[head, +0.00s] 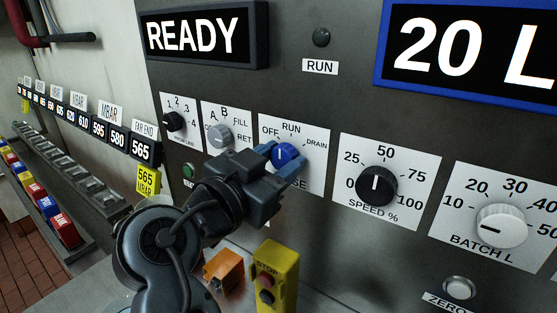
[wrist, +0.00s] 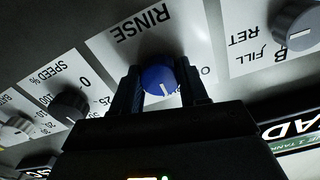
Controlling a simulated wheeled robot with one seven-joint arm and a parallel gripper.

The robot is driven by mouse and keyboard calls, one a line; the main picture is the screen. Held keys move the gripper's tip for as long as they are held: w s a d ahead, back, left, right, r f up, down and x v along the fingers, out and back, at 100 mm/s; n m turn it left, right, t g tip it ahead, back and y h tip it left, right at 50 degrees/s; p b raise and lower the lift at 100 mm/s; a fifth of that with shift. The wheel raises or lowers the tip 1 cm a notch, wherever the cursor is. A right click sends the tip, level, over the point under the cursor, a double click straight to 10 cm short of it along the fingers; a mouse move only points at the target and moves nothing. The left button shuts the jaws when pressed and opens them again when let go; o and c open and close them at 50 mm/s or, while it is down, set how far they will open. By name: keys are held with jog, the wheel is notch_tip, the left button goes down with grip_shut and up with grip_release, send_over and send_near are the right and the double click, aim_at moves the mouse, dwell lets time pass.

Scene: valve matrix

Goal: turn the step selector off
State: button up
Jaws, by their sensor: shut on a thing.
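The blue knob (head: 284,152) sits on a white plate (head: 313,167) with OFF at the left, RUN at the top and DRAIN at the right. The plate's name reads RINSE in the wrist view, where it is upside down. My gripper (head: 280,161) is shut on the blue knob, one finger on each side. The wrist view shows the knob (wrist: 158,79) between the fingers (wrist: 160,88). Its white pointer line points roughly toward the RUN side. The gripper hides part of the plate. No plate that I can read says "step selector".
A grey knob (head: 218,136) with A, B, FILL and RET is close on the left. The black speed knob (head: 376,186) and white batch knob (head: 501,225) are to the right. A yellow stop box (head: 277,278) and an orange block (head: 223,269) are below my gripper.

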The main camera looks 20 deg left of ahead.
jog(key=shift+n, duration=0.3)
jog(key=shift+c, duration=0.2)
jog(key=n, duration=0.4)
jog(key=n+p, duration=0.1)
jog(key=n, duration=0.4)
jog(key=shift+n, duration=0.3)
dwell(0.4)
jog(key=o, duration=1.1)
jog(key=shift+c, duration=0.2)
jog(key=b+v, duration=0.1)
jog(key=v, duration=0.7)
jog(key=shift+b, duration=0.35)
